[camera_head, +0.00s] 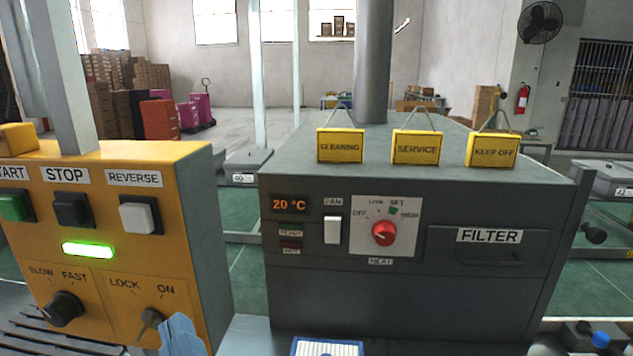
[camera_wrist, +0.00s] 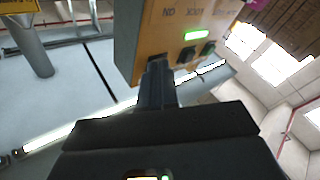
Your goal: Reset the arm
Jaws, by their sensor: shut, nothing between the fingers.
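My gripper (camera_wrist: 157,82) shows in the wrist view, its dark fingers together with nothing between them. It is in front of the orange control box (camera_wrist: 135,60), close to the face with the upside-down ON and LOCK labels. I cannot tell whether the fingertips touch it. In the head view the same orange control box (camera_head: 110,255) stands at left, with a LOCK/ON switch (camera_head: 150,318) low on its face. A light blue shape (camera_head: 182,338) rises beside that switch at the bottom edge; I cannot tell what it is.
A grey heater cabinet (camera_head: 410,305) stands to the right, with a red heat knob (camera_head: 383,233), a FILTER drawer (camera_head: 487,250) and yellow signs on top. A blue-edged white item (camera_head: 327,347) lies in front. A green lamp (camera_head: 88,250) is lit on the orange box.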

